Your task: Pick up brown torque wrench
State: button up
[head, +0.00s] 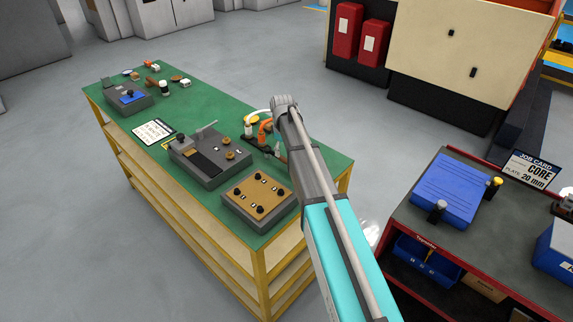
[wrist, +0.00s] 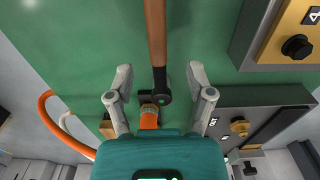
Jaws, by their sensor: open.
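The brown torque wrench (wrist: 155,32) lies on the green bench top (wrist: 95,55). In the wrist view its brown shaft runs up and out of the top edge, and its black end (wrist: 162,83) lies between my fingers. My gripper (wrist: 160,75) is open, with one grey finger on each side of the wrench and visible gaps to both. I cannot tell how high the fingers are above the bench. In the head view my arm hides most of the gripper and the wrench.
An orange hose fitting (wrist: 150,118) lies close to the wrench's black end, between my fingers. A grey box with a tan top (head: 258,194) and a grey fixture (head: 205,171) stand nearby on the bench. A red cart (head: 418,242) stands to the right.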

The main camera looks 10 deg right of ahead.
aim_at(284, 158)
jog(key=shift+f, duration=0.1)
jog(key=shift+w+d+f+b, duration=0.1)
jog(key=shift+f+b, duration=2.4)
jog(key=shift+b, duration=0.15)
grip_shut()
